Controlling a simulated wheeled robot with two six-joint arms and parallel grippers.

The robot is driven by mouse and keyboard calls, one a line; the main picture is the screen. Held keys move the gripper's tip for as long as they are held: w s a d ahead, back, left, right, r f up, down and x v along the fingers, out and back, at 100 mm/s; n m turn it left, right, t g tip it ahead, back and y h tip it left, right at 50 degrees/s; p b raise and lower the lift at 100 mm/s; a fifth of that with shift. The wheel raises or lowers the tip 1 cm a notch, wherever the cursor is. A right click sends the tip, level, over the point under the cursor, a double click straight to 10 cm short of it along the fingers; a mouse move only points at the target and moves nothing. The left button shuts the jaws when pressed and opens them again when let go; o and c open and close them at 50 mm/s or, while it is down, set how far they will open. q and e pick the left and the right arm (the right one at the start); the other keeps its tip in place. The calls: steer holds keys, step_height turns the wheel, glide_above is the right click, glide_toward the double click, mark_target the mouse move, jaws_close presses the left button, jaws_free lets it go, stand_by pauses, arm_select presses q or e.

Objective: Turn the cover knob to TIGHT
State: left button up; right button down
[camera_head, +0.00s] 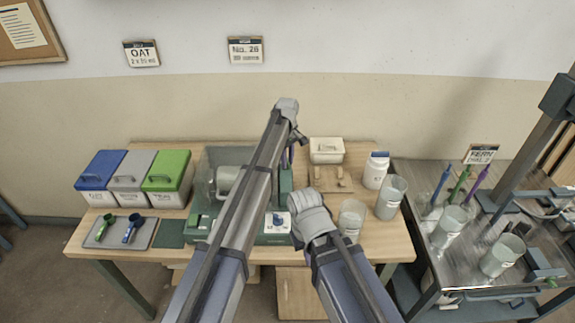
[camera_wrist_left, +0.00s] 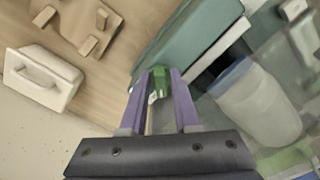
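The green machine (camera_head: 285,180) with a clear cover stands mid-table, partly behind my left arm. My left gripper (camera_head: 291,155) points down at its right rear side; its purple fingers show small in the head view. In the left wrist view its fingers (camera_wrist_left: 160,78) stand apart on both sides of a green knob-like piece (camera_wrist_left: 160,82) with a pale mark, beside the machine's green body (camera_wrist_left: 190,40). I cannot tell whether they press on it. No TIGHT lettering is readable. A white dial plate (camera_head: 277,222) is on the machine's front. My right wrist (camera_head: 312,215) is just right of it; its fingers are hidden.
Lidded bins (camera_head: 135,178) and a tray with scoops (camera_head: 120,232) stand at left. A cream lidded box (camera_head: 326,150), wooden holder (camera_head: 330,179), white jar (camera_head: 376,170) and clear cups (camera_head: 390,198) stand at right. A metal cart (camera_head: 470,270) holds more cups.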

arm_select(q)
jaws_close()
steer(key=shift+m, duration=0.3)
stand_by(0.4)
steer(key=m, duration=0.3)
steer(key=shift+s+a+m, duration=0.1)
steer(key=shift+m, duration=0.2)
steer(key=shift+a+m, duration=0.2)
steer(key=shift+m, duration=2)
